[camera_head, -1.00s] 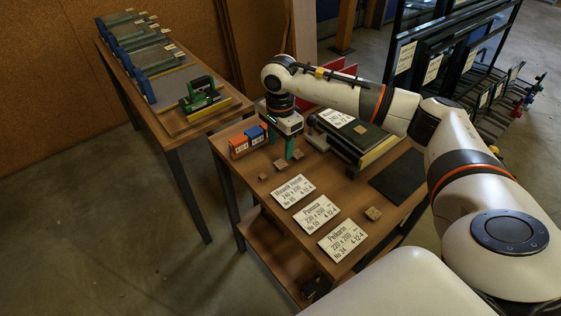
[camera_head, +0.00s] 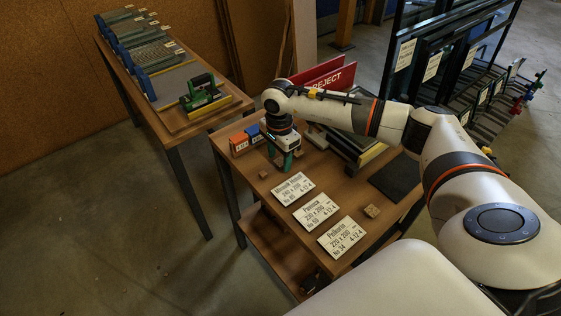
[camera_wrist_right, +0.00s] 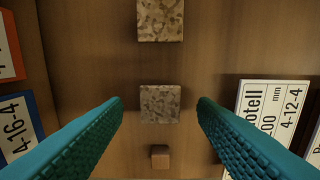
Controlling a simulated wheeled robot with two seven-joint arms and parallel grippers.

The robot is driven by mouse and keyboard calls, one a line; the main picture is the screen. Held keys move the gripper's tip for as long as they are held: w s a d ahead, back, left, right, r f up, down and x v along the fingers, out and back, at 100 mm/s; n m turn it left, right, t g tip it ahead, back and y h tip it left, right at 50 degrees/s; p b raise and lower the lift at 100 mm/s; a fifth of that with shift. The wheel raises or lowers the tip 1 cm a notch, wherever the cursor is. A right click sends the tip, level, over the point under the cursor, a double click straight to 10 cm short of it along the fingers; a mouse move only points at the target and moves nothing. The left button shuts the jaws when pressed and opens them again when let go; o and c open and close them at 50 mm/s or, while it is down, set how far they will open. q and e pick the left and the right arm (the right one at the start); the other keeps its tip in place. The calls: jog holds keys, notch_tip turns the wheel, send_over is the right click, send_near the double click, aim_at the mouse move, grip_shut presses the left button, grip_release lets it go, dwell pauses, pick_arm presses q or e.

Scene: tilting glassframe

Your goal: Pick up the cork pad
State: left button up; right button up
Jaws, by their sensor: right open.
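In the right wrist view a speckled cork pad (camera_wrist_right: 160,104) lies flat on the brown table, centred between the two teal fingers of my right gripper (camera_wrist_right: 160,110). The fingers are open, one on each side, and I see no contact with the pad. A second cork pad (camera_wrist_right: 160,20) lies above it at the picture's top edge, and a smaller plain brown block (camera_wrist_right: 160,157) lies below it. In the head view my right gripper (camera_head: 281,161) points down over the table and mostly hides the middle pad. Another cork pad (camera_head: 372,211) lies near the white labels. My left gripper is not in view.
White labels (camera_head: 318,211) lie in front of the gripper. Orange (camera_head: 239,144) and blue (camera_head: 255,134) boxes stand close at its left. A red reject sign (camera_head: 330,80) stands behind my arm. A dark mat (camera_head: 394,177) lies at the right.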

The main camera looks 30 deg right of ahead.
jog(key=shift+f, duration=0.2)
dwell(0.4)
jog(key=c, duration=1.1)
